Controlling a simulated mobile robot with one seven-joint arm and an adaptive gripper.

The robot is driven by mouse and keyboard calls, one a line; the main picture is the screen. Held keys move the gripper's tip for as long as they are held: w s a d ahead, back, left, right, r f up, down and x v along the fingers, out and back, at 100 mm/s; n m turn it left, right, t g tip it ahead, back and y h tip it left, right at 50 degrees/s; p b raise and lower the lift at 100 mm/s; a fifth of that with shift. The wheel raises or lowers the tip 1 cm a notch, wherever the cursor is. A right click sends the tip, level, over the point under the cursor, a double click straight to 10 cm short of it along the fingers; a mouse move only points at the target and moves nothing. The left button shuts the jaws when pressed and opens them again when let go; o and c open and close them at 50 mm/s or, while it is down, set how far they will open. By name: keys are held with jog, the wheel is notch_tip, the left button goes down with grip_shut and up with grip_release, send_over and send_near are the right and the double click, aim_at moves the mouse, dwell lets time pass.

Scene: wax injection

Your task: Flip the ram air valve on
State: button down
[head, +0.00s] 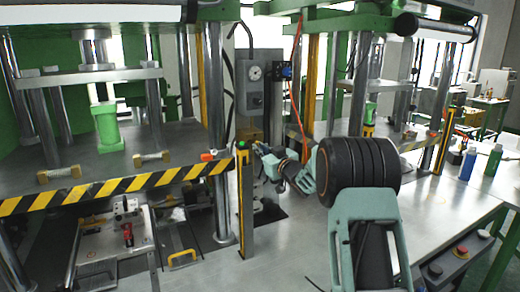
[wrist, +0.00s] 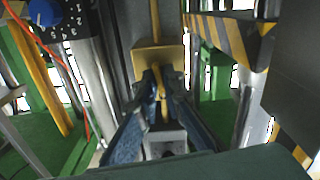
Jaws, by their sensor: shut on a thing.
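My gripper (head: 259,147) is at the middle of the head view, reaching in beside the gauge column. In the wrist view my gripper (wrist: 162,76) has its two blue fingers close together on a narrow yellow lever, which I take to be the ram air valve handle (wrist: 160,108). The lever stands in front of a yellow plate (wrist: 142,62) on a grey upright. The fingers hide part of the lever. In the head view the lever is too small and covered to make out, and its exact angle is unclear.
A grey box with a gauge (head: 254,73) stands above my gripper. A blue knob (wrist: 43,12) on a numbered dial is at the wrist view's upper left. A striped yellow-black bar (head: 110,188) crosses the left press. Posts and an orange hose (head: 297,85) stand close by.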

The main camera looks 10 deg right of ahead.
jog(key=shift+m, duration=1.1)
jog(key=c, duration=2.1)
grip_release()
jog(key=shift+s, duration=0.1)
jog(key=v, duration=1.2)
